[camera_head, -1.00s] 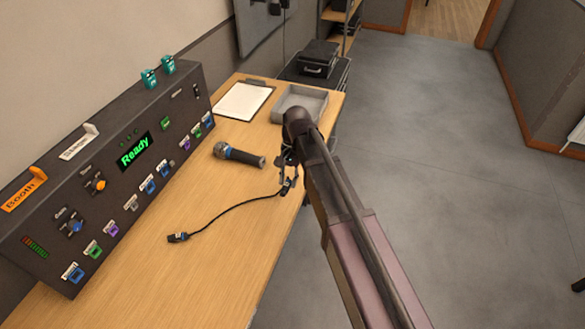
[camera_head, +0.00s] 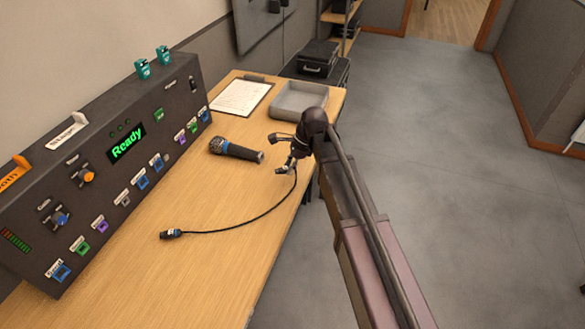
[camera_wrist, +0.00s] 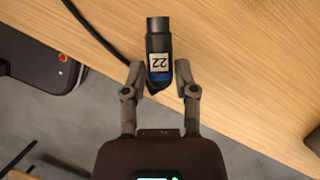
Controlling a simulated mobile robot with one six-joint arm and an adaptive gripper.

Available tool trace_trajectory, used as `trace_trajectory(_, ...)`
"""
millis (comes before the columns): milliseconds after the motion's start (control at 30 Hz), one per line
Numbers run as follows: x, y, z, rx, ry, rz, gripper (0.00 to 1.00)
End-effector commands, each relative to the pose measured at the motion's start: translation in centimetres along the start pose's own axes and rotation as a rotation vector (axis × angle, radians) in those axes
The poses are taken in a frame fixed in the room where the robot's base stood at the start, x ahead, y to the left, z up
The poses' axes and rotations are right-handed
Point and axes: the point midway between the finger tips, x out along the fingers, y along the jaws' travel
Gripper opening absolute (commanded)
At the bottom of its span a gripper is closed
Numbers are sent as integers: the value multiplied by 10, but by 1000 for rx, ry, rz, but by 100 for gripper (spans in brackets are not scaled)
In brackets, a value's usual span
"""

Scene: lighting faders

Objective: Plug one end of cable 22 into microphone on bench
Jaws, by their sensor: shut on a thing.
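The microphone (camera_head: 236,150), black with a blue ring, lies on the wooden bench (camera_head: 215,205). Its head points left and its tail end points right, toward my gripper. My gripper (camera_head: 285,153) is just right of the tail end, apart from it. In the wrist view my gripper (camera_wrist: 160,82) is shut on a dark plug of cable 22 (camera_wrist: 158,45), with a white label reading 22 and a blue band. The plug's open end points away from my palm. The cable's other plug (camera_head: 171,234) lies on the bench at the lower left.
A control panel (camera_head: 100,165) with a green "Ready" display, faders and coloured sockets stands along the left. A clipboard (camera_head: 240,96) and a grey tray (camera_head: 298,98) lie at the bench's far end. Black cases (camera_head: 318,60) stand beyond.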

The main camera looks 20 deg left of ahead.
Motion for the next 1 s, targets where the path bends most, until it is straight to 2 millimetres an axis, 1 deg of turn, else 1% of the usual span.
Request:
trace_trajectory(33,8,-6,-6,66,-1,-28,0)
trace_trajectory(100,12,-15,-11,159,-2,-68,0)
trace_trajectory(300,20,-34,-24,374,-3,-156,0)
trace_trajectory(400,22,-40,-28,445,-4,-186,0)
trace_trajectory(600,23,-45,-32,518,-5,-215,0)
trace_trajectory(1000,22,-46,-32,526,-5,-219,0)
